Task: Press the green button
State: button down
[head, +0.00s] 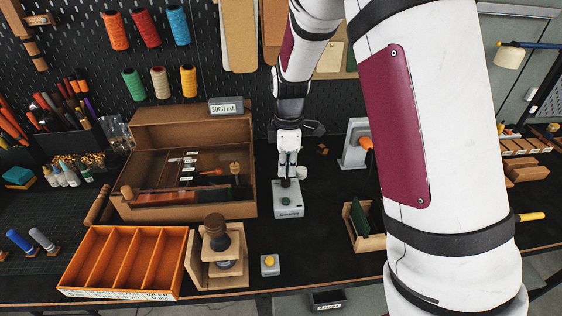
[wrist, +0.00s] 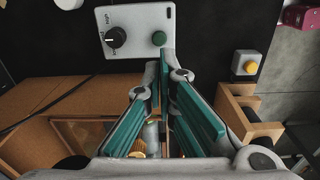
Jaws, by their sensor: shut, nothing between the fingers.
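The green button (wrist: 159,38) is a round dome on a light grey control box (wrist: 137,20) in the wrist view. A black dial knob (wrist: 116,37) sits to its left on the same box. In the head view the box (head: 288,208) stands on the black bench right of the wooden chest, and my gripper partly hides its top. My gripper (wrist: 166,56) has teal finger pads and is shut and empty. Its tips appear just below the green button in the wrist view. My gripper (head: 287,178) is over the box in the head view; I cannot tell whether it touches.
A small box with a yellow button (head: 270,264) stands nearer the bench's front edge; it also shows in the wrist view (wrist: 247,66). An open wooden chest (head: 190,212), an orange tray (head: 122,290) and a wooden stand (head: 218,272) are left. A small wooden box (head: 366,243) is right.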

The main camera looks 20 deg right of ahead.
aim_at(286, 200)
jog(key=shift+n, duration=0.3)
jog(key=shift+w+f+b, duration=0.15)
jog(key=shift+f+b, duration=0.85)
jog(key=shift+f, duration=3.85)
jog(key=shift+f, duration=0.75)
jog(key=shift+r, duration=0.15)
notch_tip(286, 200, up, 9)
jog(key=p, duration=0.2)
jog(key=shift+r, duration=0.2)
jog(key=shift+r, duration=0.15)
